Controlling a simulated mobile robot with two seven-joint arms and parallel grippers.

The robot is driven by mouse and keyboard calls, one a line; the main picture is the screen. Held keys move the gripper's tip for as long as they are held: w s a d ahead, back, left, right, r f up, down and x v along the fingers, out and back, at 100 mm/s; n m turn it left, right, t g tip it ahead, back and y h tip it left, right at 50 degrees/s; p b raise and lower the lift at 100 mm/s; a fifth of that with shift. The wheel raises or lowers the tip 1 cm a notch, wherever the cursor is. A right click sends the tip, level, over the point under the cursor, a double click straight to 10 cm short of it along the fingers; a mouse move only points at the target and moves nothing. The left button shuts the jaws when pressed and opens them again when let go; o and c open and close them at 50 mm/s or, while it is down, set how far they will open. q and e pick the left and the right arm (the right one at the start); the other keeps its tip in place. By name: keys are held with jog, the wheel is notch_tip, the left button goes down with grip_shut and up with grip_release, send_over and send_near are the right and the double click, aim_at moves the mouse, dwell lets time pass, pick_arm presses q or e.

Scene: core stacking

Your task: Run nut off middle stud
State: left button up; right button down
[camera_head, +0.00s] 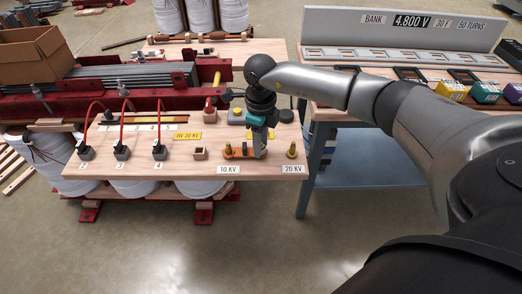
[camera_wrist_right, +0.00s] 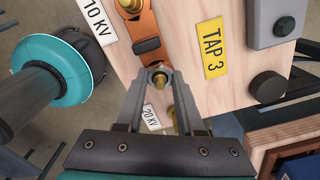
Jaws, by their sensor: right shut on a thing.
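My right gripper (camera_head: 262,154) points down at the middle stud on the wooden board, between the 10 KV and 20 KV labels. In the right wrist view its two fingers (camera_wrist_right: 160,80) are closed around the brass nut (camera_wrist_right: 159,77) on the middle stud, at the end of a copper link (camera_wrist_right: 146,25). The link (camera_head: 243,152) runs left to the 10 KV stud (camera_head: 228,151), which also carries brass hardware. The 20 KV stud (camera_head: 292,150) stands apart at the right. In the head view my fingers hide the nut. My left gripper is not in view.
Red cables (camera_head: 124,121) with black plugs stand at the left of the wooden board (camera_head: 188,174). A yellow TAP 3 label (camera_wrist_right: 213,47) and dark knobs lie close to the gripper. A blue-legged bench (camera_head: 345,178) stands at the right across a gap.

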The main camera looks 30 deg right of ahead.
jog(key=shift+n, duration=0.4)
jog(key=n+b, duration=0.1)
jog(key=n, duration=0.3)
jog(key=shift+n, duration=0.3)
jog(key=n+b, duration=0.1)
jog(key=n, duration=0.3)
jog(key=shift+n, duration=0.3)
jog(key=shift+n, duration=0.8)
jog(key=n+b, duration=0.1)
jog(key=n, duration=0.2)
